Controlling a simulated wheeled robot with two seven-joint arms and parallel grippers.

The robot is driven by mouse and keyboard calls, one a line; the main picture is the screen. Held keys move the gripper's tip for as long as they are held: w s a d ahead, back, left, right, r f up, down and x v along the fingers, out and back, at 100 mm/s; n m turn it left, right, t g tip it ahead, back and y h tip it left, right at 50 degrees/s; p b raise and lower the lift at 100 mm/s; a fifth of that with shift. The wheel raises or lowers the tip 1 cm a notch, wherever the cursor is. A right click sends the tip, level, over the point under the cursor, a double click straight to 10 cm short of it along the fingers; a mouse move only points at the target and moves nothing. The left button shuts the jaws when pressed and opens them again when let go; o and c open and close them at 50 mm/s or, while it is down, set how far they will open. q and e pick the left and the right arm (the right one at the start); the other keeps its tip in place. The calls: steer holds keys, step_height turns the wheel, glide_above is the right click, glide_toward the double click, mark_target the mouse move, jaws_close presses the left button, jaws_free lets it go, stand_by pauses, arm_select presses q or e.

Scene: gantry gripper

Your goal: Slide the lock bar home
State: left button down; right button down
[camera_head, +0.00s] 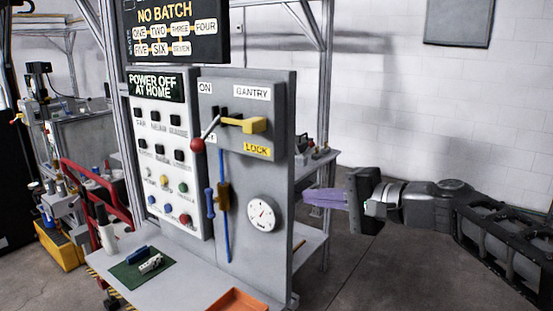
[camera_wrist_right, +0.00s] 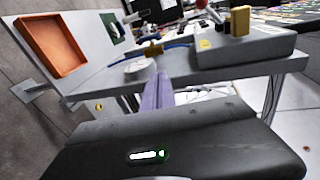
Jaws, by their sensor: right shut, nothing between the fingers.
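The yellow lock bar (camera_head: 252,125) sticks out of a dark slot in the grey gantry panel (camera_head: 283,100), above the yellow LOCK label (camera_head: 257,150). It shows in the right wrist view as a yellow block (camera_wrist_right: 240,20) at the upper right. My right gripper (camera_head: 308,196) is to the right of the panel and lower than the bar, apart from it. Its purple fingers (camera_wrist_right: 158,92) are shut and empty. My left gripper is not in view.
A red-knobbed lever (camera_head: 197,144) is left of the bar. A blue rod (camera_head: 224,215) and a round gauge (camera_head: 262,213) sit below. An orange tray (camera_head: 240,301) lies on the shelf (camera_head: 180,285). Floor right of the panel is clear.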

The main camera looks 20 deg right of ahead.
mark_target(255, 127)
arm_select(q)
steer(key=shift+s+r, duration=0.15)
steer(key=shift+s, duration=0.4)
arm_select(e)
steer(key=s+r+t+y, duration=0.1)
steer(key=s+r, duration=0.3)
steer(key=r, duration=0.2)
steer(key=s+r+n+y, duration=0.1)
steer(key=s+r, duration=0.3)
steer(key=r, duration=0.3)
steer(key=shift+r+t, duration=0.15)
steer(key=shift+t, duration=0.25)
steer(key=shift+w, duration=0.15)
